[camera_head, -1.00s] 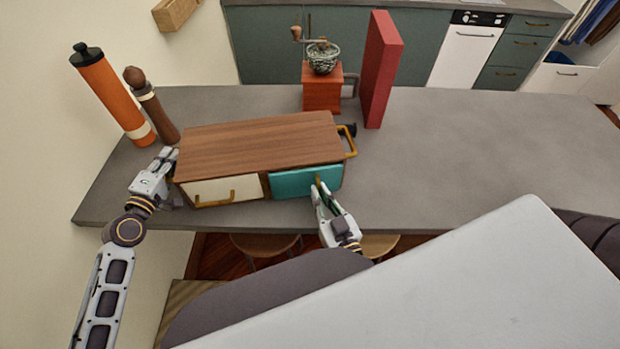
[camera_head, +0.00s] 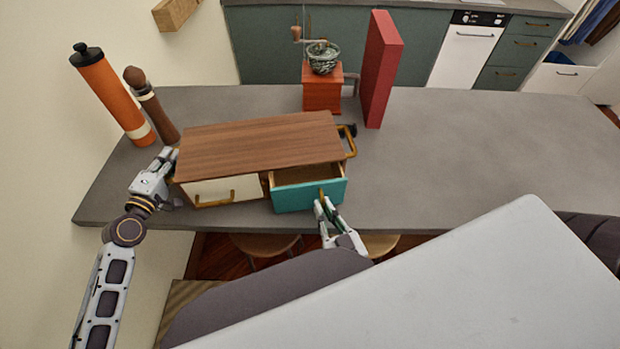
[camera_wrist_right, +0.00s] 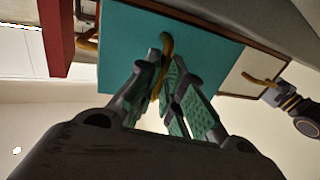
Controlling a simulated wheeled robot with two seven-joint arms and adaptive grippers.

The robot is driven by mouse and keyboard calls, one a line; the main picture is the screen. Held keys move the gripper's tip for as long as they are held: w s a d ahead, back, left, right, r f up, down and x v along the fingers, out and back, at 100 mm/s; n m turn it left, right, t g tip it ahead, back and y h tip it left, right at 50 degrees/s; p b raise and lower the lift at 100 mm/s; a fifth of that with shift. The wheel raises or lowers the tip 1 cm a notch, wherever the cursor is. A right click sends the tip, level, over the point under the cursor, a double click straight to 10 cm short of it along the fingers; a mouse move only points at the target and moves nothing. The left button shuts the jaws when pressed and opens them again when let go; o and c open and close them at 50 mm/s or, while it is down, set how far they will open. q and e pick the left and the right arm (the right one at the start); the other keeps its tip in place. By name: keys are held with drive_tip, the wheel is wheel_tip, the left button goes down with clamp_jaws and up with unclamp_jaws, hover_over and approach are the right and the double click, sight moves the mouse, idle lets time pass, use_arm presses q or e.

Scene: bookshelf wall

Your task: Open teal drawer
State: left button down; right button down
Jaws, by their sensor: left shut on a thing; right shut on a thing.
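A wooden box (camera_head: 260,142) stands on the counter with a white drawer (camera_head: 226,190) and a teal drawer (camera_head: 309,194) in its front. The teal drawer is partly pulled out, and its bare wooden inside shows. My right gripper (camera_head: 325,203) is shut on the brass handle of the teal drawer; in the right wrist view the handle (camera_wrist_right: 163,62) sits between the fingers (camera_wrist_right: 163,85). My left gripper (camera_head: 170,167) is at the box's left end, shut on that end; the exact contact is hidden.
A grinder on a red base (camera_head: 322,93) and an upright red block (camera_head: 380,70) stand behind the box. An orange bottle (camera_head: 113,97) and a brown mill (camera_head: 153,107) stand at left. The counter (camera_head: 480,145) is clear at right. Stools are below its front edge.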

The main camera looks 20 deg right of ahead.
drive_tip(key=shift+s+a+f, duration=0.1)
drive_tip(key=shift+s+a, duration=0.05)
drive_tip(key=shift+s, duration=0.75)
drive_tip(key=shift+s+a+r, duration=0.1)
drive_tip(key=shift+s+a, duration=0.1)
drive_tip(key=shift+s, duration=0.75)
drive_tip(key=shift+s+a+f, duration=0.1)
drive_tip(key=shift+s+a, duration=0.05)
drive_tip(key=shift+s, duration=0.75)
drive_tip(key=c, duration=1.4)
unclamp_jaws()
drive_tip(key=shift+s, duration=0.1)
